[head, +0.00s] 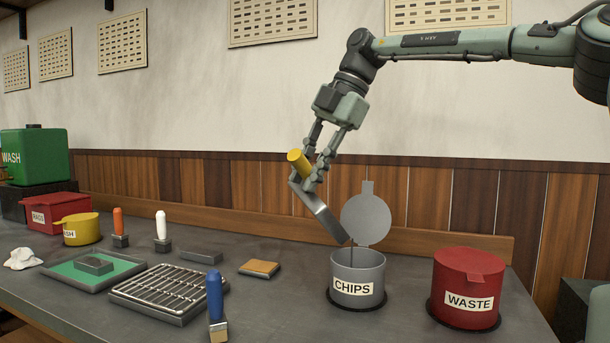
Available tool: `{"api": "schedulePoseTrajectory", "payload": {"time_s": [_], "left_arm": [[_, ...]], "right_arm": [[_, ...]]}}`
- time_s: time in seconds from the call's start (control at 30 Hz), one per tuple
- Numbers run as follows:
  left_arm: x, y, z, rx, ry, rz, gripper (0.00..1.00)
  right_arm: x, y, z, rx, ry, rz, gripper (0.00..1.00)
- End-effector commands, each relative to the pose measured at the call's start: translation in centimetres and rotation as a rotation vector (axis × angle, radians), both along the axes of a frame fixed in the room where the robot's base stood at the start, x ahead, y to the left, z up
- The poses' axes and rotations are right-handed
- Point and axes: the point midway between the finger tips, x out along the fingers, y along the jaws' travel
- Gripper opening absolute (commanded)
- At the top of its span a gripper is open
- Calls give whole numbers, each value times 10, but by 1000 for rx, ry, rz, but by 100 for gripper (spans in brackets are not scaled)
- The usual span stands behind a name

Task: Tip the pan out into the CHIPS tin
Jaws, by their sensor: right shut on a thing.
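My right gripper (312,178) is shut on the yellow-handled grey pan (325,217). It holds the pan steeply tilted, handle end up and lower edge down to the right, above the CHIPS tin. The CHIPS tin (340,270) is a grey round tin with a white label, and its round lid (366,220) stands open at the back. A thin dark streak shows between the pan's lower edge and the tin's mouth; I cannot tell exactly what it is. The tin's inside is mostly hidden. My left gripper is not in view.
A shut red WASTE tin (468,280) stands right of the CHIPS tin. To the left are a wire rack (168,291), a blue-handled brush (215,295), a brown pad (260,268), a green tray (65,276) and a yellow tin (85,228). A wooden ledge runs behind.

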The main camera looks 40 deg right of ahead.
Motion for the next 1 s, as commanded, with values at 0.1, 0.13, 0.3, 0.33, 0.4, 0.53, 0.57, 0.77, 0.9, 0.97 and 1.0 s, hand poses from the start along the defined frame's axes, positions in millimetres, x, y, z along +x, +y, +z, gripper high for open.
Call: {"api": "schedulePoseTrajectory", "payload": {"time_s": [0.1, 0.13, 0.3, 0.33, 0.4, 0.53, 0.57, 0.77, 0.9, 0.97, 1.0], "left_arm": [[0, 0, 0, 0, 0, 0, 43], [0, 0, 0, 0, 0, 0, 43], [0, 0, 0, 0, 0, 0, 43], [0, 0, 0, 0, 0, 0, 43], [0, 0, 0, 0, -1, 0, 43], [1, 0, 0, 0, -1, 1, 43], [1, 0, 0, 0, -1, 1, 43], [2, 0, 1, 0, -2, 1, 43], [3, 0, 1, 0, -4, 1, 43], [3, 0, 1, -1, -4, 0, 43], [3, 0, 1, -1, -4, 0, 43]], "right_arm": [[-1, -3, 4, 16, -13, -1, 0], [-2, -3, 4, 21, -15, 0, 0], [-3, -5, 6, 33, -23, 0, 0], [-3, -5, 6, 33, -23, 0, 0], [-3, -5, 6, 33, -23, 0, 0], [-3, -6, 6, 36, -25, 0, 0], [-3, -6, 6, 38, -25, 0, 0], [-6, -10, 9, 61, -40, 0, 0], [-8, -12, 11, 82, -52, 0, 0], [-8, -14, 12, 90, -58, 0, 0], [-9, -15, 12, 96, -61, 1, 0]]}}
